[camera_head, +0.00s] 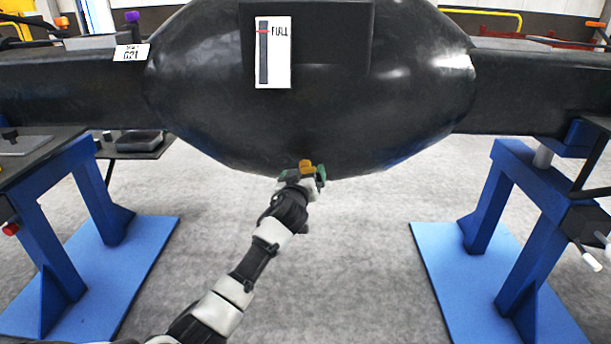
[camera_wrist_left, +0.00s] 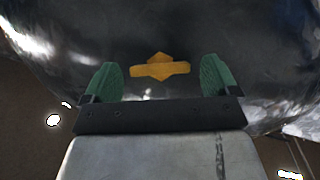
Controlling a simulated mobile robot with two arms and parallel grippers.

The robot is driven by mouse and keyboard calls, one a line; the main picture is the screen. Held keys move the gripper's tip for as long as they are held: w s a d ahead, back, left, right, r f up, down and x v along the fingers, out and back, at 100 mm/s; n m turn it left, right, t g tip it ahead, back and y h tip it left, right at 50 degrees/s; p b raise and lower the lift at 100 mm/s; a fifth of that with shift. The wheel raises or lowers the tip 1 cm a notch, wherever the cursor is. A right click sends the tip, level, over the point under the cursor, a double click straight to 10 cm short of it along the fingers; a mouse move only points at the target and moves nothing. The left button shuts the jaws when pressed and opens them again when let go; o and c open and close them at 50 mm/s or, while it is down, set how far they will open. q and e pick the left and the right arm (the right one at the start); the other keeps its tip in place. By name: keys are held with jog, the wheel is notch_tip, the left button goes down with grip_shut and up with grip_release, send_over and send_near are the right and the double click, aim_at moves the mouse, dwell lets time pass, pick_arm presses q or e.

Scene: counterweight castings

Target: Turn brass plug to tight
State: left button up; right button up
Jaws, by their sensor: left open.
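The brass plug (camera_head: 306,165) sits low on the underside of the big black casting (camera_head: 400,95). In the left wrist view the plug (camera_wrist_left: 160,67) shows as a yellow-brass piece with a flat crossbar lying roughly level. My left gripper (camera_head: 303,174) is at the plug. In the wrist view its two green fingertips (camera_wrist_left: 160,76) stand apart, one on each side of the plug, with a visible gap to it on both sides. It is open and holds nothing. Whether the plug is seated fully cannot be seen. My right gripper is in neither view.
Blue stands (camera_head: 60,250) and (camera_head: 520,230) on blue floor plates bear the casting's arms at left and right. A white gauge label marked FULL (camera_head: 273,70) is on its front. A dark side table (camera_head: 140,150) stands at left. The grey floor between is clear.

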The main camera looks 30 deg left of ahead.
pick_arm(q)
jog(key=shift+x, duration=0.9)
jog(key=c, duration=0.9)
jog(key=shift+y, duration=0.3)
